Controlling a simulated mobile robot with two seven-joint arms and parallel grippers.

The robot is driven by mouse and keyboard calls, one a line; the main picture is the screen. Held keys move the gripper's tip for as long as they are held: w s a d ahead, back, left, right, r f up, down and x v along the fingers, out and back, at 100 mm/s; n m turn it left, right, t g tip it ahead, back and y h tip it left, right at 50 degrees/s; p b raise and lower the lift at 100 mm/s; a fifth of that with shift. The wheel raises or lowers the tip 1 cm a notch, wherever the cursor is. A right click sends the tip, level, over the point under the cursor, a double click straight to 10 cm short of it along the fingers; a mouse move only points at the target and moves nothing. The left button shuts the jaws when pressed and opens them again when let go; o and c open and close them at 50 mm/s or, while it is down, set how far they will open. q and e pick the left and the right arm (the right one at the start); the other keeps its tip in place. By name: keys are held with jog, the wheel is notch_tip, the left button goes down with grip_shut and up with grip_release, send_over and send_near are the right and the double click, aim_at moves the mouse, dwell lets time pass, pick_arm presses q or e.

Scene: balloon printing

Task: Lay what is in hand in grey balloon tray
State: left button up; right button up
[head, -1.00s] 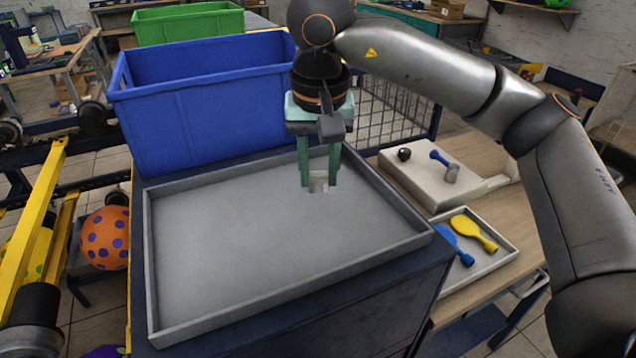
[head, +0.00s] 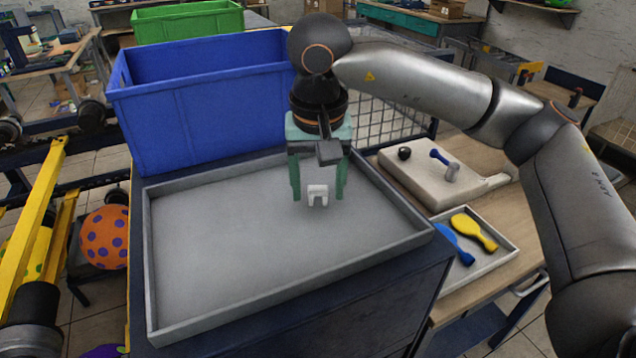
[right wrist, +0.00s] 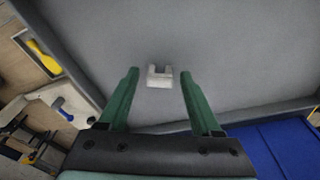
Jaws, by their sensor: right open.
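The grey balloon tray (head: 220,245) lies on a dark cabinet in the middle of the head view. A small white U-shaped piece (head: 317,194) is between the fingertips of my right gripper (head: 318,196), in the tray's back right part. In the right wrist view the piece (right wrist: 160,76) appears over the grey tray floor (right wrist: 225,50). The green fingers of my right gripper (right wrist: 158,78) are spread wide, with a gap on both sides of the piece. I cannot tell for certain whether the piece rests on the tray floor. My left gripper is not in view.
A blue crate (head: 215,115) stands behind the tray, with a green crate (head: 190,22) farther back. Most of the grey tray is bare.

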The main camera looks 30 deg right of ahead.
jog(key=shift+r, duration=0.15)
notch_tip(320, 180, up, 12)
jog(key=s+p, duration=0.1)
jog(key=shift+s+a+p, duration=0.3)
jog(key=shift+a+p, duration=0.05)
jog(key=shift+a, duration=0.05)
